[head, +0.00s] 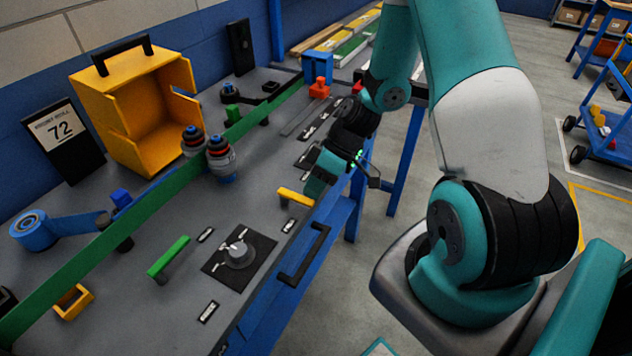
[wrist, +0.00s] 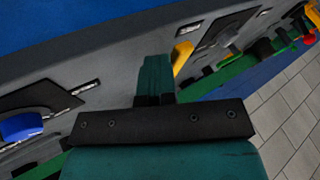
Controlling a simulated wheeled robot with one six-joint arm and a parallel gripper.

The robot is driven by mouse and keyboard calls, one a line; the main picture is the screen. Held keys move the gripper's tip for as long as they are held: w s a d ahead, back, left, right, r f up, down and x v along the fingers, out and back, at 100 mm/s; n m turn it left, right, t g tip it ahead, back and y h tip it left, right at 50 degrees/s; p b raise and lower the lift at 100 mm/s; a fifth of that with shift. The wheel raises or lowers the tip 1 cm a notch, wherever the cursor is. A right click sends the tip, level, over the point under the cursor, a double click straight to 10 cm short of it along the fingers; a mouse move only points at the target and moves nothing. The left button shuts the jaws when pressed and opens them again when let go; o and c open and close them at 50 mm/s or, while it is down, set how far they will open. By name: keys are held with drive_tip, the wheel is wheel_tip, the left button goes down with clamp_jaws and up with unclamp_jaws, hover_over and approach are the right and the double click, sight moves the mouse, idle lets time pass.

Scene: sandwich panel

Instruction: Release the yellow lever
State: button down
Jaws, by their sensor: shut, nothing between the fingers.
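The yellow lever (head: 295,197) is a short bar near the front edge of the grey panel in the head view. In the wrist view a yellow piece (wrist: 183,56), which looks like this lever, is just right of my fingers. My gripper (head: 313,190) is at the lever's right end in the head view. Its teal fingers are together and empty in the wrist view (wrist: 155,62). I cannot tell whether they touch the lever.
A green lever (head: 170,256) and a round grey dial (head: 239,255) on a black plate are nearby. A dark handle (head: 305,254) sits on the blue front edge. A long green rail (head: 130,220) crosses the panel, and an open yellow box (head: 120,100) stands behind it.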

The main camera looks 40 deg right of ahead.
idle(0.3)
drive_tip(key=shift+w+d, duration=0.25)
drive_tip(key=shift+w, duration=0.4)
drive_tip(key=shift+w+d, duration=0.25)
drive_tip(key=shift+d, duration=0.15)
drive_tip(key=d, duration=0.1)
drive_tip(key=w+d, duration=0.1)
drive_tip(key=d, duration=0.1)
drive_tip(key=s+v, duration=0.1)
drive_tip(key=v, duration=0.9)
drive_tip(key=shift+a+b, duration=0.15)
drive_tip(key=shift+b, duration=0.3)
drive_tip(key=shift+w, duration=0.1)
